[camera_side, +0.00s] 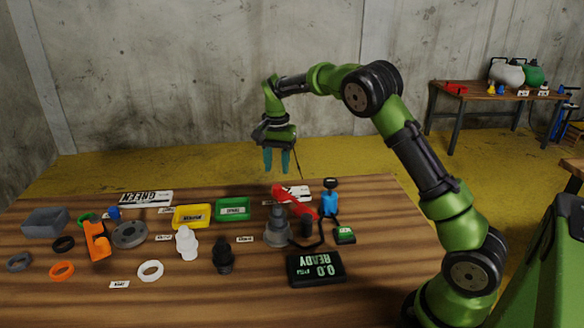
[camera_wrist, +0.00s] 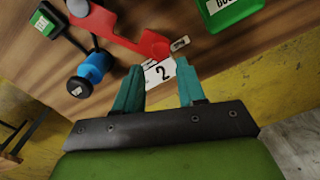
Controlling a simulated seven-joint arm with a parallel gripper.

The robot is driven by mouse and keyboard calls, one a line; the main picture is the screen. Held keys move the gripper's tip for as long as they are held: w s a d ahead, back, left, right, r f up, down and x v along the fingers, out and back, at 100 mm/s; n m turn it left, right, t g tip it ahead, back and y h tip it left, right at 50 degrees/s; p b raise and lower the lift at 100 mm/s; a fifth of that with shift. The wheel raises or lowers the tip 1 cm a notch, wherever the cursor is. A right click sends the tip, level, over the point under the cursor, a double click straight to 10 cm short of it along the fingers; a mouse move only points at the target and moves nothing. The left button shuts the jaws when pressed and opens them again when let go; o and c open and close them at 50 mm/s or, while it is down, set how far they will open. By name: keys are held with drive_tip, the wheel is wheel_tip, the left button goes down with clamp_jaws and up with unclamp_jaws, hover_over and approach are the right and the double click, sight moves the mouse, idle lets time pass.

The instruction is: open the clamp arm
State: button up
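The clamp arm (camera_side: 295,203) is a red bar slanting over a grey clamp base (camera_side: 277,228) near the right part of the table. In the wrist view the red clamp arm (camera_wrist: 130,35) lies beyond my fingertips, partly cut off by the top edge. My gripper (camera_side: 276,170) hangs above the table's back edge, over and behind the clamp, with its teal fingers pointing down. In the wrist view my gripper (camera_wrist: 163,88) has its two fingers apart with nothing between them. It does not touch the clamp arm.
A blue valve piece (camera_side: 330,204) and a green-labelled box (camera_side: 345,235) stand right of the clamp. A black display (camera_side: 316,268) reading READY lies in front. Green (camera_side: 233,209) and yellow (camera_side: 192,216) trays sit left. A white card (camera_wrist: 160,72) marked 2 lies near the fingers.

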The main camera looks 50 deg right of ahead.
wheel_tip(320, 180, up, 10)
idle(0.3)
drive_tip(key=s+a+n+t, duration=0.2)
drive_tip(key=s+a, duration=0.3)
drive_tip(key=s, duration=0.4)
drive_tip(key=s+a+n+t+y, duration=0.1)
drive_tip(key=s+a+n, duration=0.3)
drive_tip(key=s, duration=0.4)
drive_tip(key=s+a+r+n+t+y, duration=0.1)
drive_tip(key=s+a+n+t, duration=0.2)
drive_tip(key=s+a, duration=0.3)
drive_tip(key=shift+s+a+n+t, duration=0.3)
drive_tip(key=shift+s+t, duration=0.3)
drive_tip(key=shift+s, duration=1.25)
drive_tip(key=shift+r, duration=0.1)
